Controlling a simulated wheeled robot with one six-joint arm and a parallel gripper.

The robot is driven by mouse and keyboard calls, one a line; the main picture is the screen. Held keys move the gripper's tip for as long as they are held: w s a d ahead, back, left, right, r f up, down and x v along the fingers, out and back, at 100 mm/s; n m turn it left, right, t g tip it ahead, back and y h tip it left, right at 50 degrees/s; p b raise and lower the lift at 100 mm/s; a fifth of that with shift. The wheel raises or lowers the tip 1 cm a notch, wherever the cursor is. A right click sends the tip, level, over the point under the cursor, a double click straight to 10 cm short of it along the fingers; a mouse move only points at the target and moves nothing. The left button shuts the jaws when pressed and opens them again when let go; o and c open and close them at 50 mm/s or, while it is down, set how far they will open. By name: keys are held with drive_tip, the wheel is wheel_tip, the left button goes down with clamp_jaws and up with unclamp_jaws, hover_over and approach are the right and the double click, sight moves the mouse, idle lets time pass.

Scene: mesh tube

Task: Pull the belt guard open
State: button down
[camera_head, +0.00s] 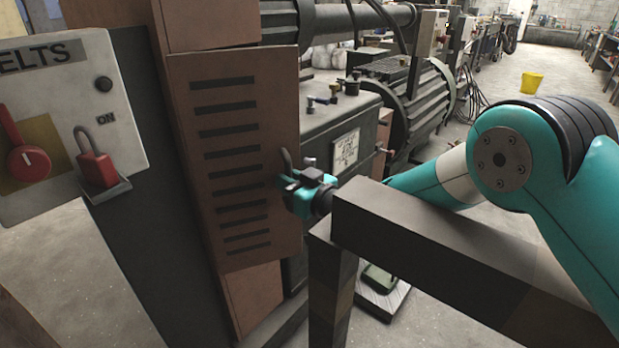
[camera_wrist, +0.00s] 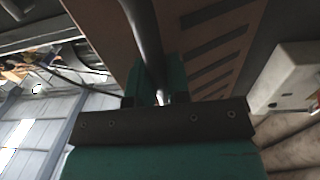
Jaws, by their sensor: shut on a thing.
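The belt guard (camera_head: 236,140) is a brown slotted panel left of centre in the head view. Its slotted face also shows in the wrist view (camera_wrist: 215,45). A dark bar handle (camera_head: 285,158) stands at the panel's right edge; in the wrist view the handle (camera_wrist: 146,40) runs down between the fingers. My gripper (camera_head: 290,181) is at that right edge and is shut on the handle. It shows in the wrist view as two teal fingers (camera_wrist: 157,85) on both sides of the bar. The panel looks slightly angled from the brown housing; how far it stands open is hard to tell.
A grey control box (camera_head: 60,125) with a red knob and red padlock (camera_head: 95,165) stands at the left. A dark beam frame (camera_head: 440,255) stands in front of my arm. A motor (camera_head: 420,95) is behind.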

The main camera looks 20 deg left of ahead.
sight(269, 80)
drive_tip(key=c, duration=1.1)
unclamp_jaws()
drive_tip(key=shift+r, duration=0.15)
wheel_tip(269, 80, up, 20)
drive_tip(key=shift+f+p, duration=0.1)
drive_tip(key=shift+p, duration=0.25)
drive_tip(key=shift+c, duration=0.2)
